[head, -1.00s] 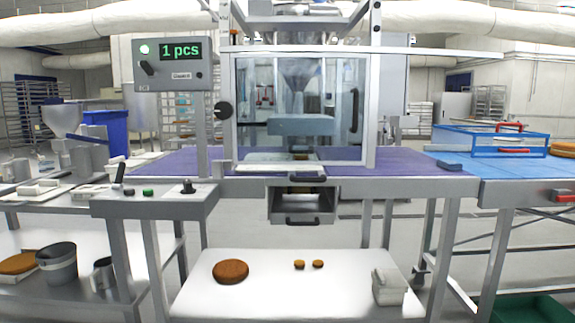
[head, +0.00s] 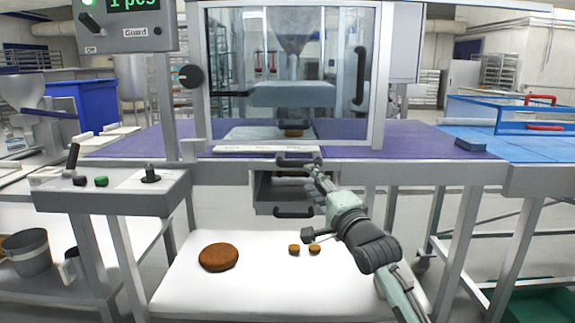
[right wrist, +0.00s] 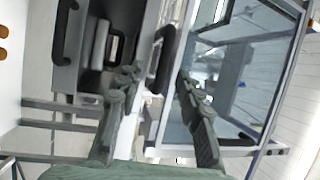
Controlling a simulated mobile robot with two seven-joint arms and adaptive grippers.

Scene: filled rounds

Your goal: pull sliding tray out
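The sliding tray (head: 240,149) is a pale flat plate at the foot of the clear-fronted machine, with a dark bar handle (head: 292,161) at its front edge. My right gripper (head: 316,168) is at the right end of this handle in the head view. In the right wrist view its two fingers (right wrist: 155,75) are spread, with a dark handle (right wrist: 166,58) between and just beyond the tips. I see no clear contact. A brown round (head: 293,133) sits inside the machine. My left gripper is out of view.
Below the handle hangs an open metal drawer (head: 264,194) with its own dark handle (head: 294,212). A control box (head: 110,192) stands at left. A lower white shelf (head: 190,290) holds a large brown round (head: 218,257) and two small ones (head: 304,249).

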